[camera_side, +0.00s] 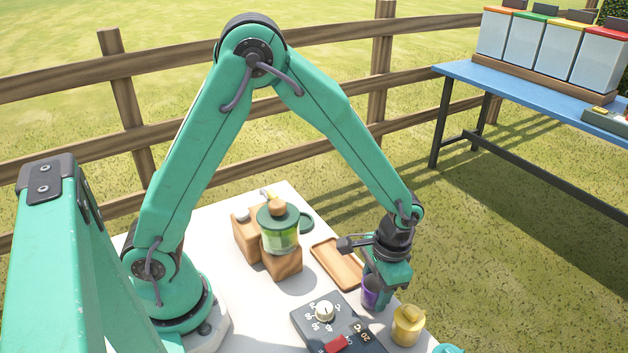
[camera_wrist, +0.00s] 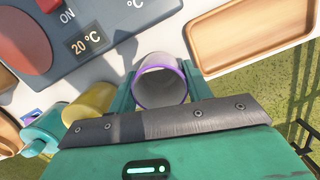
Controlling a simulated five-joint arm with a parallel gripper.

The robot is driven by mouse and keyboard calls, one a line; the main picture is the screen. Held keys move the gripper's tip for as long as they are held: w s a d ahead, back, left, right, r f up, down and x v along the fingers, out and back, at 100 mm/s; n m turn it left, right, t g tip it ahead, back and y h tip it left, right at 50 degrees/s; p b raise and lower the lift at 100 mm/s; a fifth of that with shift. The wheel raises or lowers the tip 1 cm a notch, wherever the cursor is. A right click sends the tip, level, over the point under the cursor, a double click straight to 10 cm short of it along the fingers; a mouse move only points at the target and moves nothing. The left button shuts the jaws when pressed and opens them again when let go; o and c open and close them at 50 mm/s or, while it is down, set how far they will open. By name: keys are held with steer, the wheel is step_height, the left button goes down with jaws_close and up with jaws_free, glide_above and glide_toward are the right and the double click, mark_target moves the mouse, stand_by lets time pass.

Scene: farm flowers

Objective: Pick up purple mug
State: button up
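The purple mug (camera_side: 370,292) is near the front right edge of the white table, under my gripper (camera_side: 382,291). In the wrist view the mug (camera_wrist: 160,88) shows its purple rim and pale inside. It lies between the two teal fingers of my gripper (camera_wrist: 160,84), one finger close on each side. I cannot tell whether the fingers press on the mug or leave a small gap. In the side view the gripper partly hides the mug. I cannot tell whether its base touches the table.
A yellow mug (camera_side: 408,325) stands close on the right, with a teal mug (camera_wrist: 45,125) beyond it. A wooden tray (camera_side: 338,264) lies behind the gripper. A dark control panel (camera_side: 327,325) is to the left, and a green-lidded jar (camera_side: 279,230) stands farther back on the table (camera_side: 225,268).

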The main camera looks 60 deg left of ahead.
steer(key=shift+c, duration=0.7)
steer(key=shift+r, duration=0.15)
steer(key=shift+r, duration=0.9)
step_height(320, 180, up, 2)
steer(key=shift+s+d+r, duration=0.1)
steer(key=shift+r, duration=0.1)
steer(key=s+d+r, duration=0.6)
steer(key=s+d, duration=0.1)
steer(key=s, duration=0.2)
steer(key=shift+r, duration=0.25)
steer(key=shift+a, duration=0.1)
